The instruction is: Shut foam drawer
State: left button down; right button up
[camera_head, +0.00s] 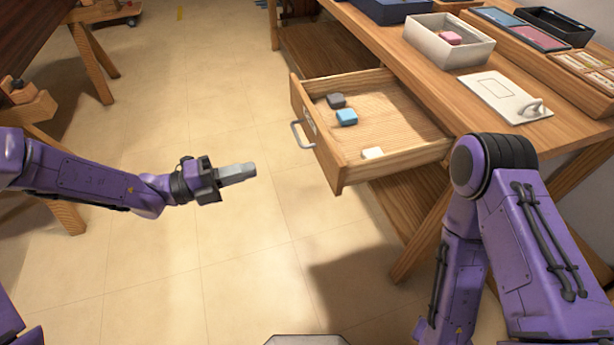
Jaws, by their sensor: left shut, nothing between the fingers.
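The wooden drawer (400,118) stands pulled out from the workbench, its front panel (312,137) facing left. A light metal handle (299,134) sits on that front. Inside lie a dark grey block (336,100), a blue block (347,117) and a white block (372,153). My left gripper (250,171) is shut and empty, over the floor to the left of the drawer, apart from the handle and a little lower in the picture. My right arm (520,220) shows at the right, but its gripper is out of view.
The workbench top (410,65) holds a white box (450,40) with a pink block (449,38), a white board (504,96) with a handle, and dark trays (553,25). Open floor (220,90) lies left of the drawer. Wooden furniture (30,105) stands at far left.

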aim_at(321, 153)
pick_arm(q)
jog(key=x, duration=1.4)
jog(key=shift+s+d+r, duration=0.1)
jog(key=shift+s, duration=0.1)
